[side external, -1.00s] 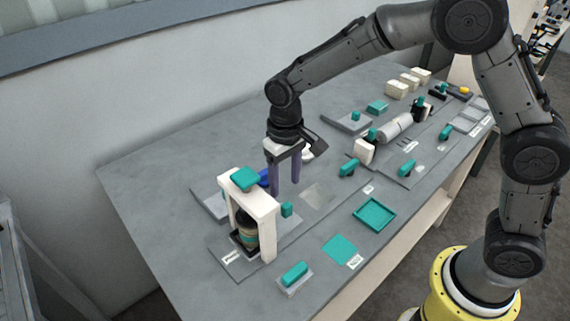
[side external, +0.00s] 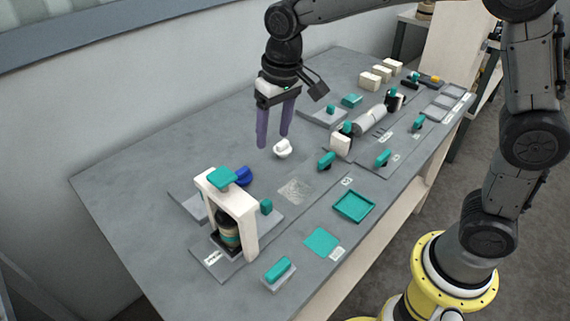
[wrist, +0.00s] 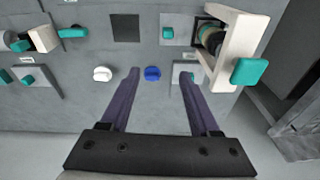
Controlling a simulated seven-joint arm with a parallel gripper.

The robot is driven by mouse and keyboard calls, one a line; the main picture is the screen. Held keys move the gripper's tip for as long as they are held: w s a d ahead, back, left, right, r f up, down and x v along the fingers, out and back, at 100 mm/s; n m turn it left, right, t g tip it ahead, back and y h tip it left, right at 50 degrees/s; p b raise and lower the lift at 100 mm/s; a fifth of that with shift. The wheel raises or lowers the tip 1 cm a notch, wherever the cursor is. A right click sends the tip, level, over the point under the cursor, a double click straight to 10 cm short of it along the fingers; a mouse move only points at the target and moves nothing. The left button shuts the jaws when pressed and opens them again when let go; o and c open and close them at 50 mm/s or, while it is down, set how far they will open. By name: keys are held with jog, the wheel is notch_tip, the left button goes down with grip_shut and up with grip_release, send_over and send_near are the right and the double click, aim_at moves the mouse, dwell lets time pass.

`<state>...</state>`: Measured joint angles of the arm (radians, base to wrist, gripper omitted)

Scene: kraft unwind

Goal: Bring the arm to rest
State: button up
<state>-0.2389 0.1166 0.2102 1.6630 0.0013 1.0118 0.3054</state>
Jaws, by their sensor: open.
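My gripper (side external: 275,124) is above the grey table (side external: 130,185), its two purple fingers spread apart with nothing between them. In the wrist view the open fingers (wrist: 163,90) point toward the table. A white knob-like piece (side external: 282,148) lies on the table just right of the fingers; it also shows in the wrist view (wrist: 102,74). A blue piece (side external: 243,176) sits behind the white frame; the wrist view shows it (wrist: 152,73) between the fingertips' directions, on the surface below.
A white arch frame (side external: 247,232) with a teal top handle (side external: 222,178) holds a dark spool (side external: 228,232) at the front left. A teal tray (side external: 354,206) and teal square (side external: 322,242) lie front right. A roller (side external: 370,118) and white blocks (side external: 368,82) stand farther back. The table's left part is clear.

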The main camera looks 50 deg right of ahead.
jog(key=s+d+r+t, duration=0.2)
jog(key=s+d+r, duration=0.2)
jog(key=s, duration=0.3)
jog(key=s+d+r+t, duration=0.1)
jog(key=s+d+r, duration=0.35)
jog(key=s, duration=0.25)
jog(key=s+d+f+t, duration=0.1)
jog(key=s+f, duration=0.4)
jog(key=s, duration=0.5)
jog(key=shift+d+n, duration=0.2)
jog(key=shift+n, duration=0.2)
jog(key=shift+c, duration=0.3)
